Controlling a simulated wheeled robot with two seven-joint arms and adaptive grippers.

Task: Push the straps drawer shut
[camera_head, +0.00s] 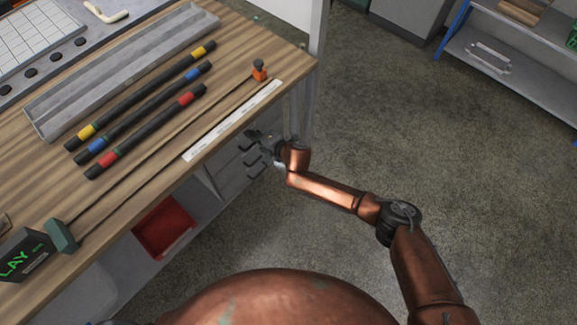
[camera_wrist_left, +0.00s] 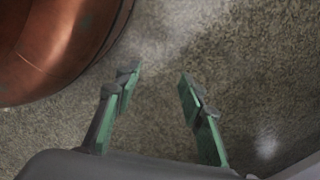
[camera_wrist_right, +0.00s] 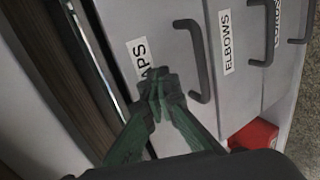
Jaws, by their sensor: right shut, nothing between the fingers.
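The straps drawer (camera_wrist_right: 150,28) fills the middle of the right wrist view, with a grey front, a dark bar handle (camera_wrist_right: 203,62) and a label partly covered by my fingers, "APS" showing. My right gripper (camera_wrist_right: 157,80) is shut and empty, its green fingertips together in front of the label, left of the handle. Contact with the front cannot be told. In the head view my right gripper (camera_head: 257,138) is beside the drawer handles under the bench edge. How far the drawer stands out is unclear. My left gripper (camera_wrist_left: 158,78) is open and empty above the floor.
The elbows drawer (camera_wrist_right: 225,85) and another labelled drawer lie beside it. A red object (camera_wrist_right: 255,135) is near their lower end. The wooden bench (camera_head: 285,60) carries banded hoses (camera_head: 140,92) and a tray. A red bin (camera_head: 165,226) sits below. The floor at right is clear.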

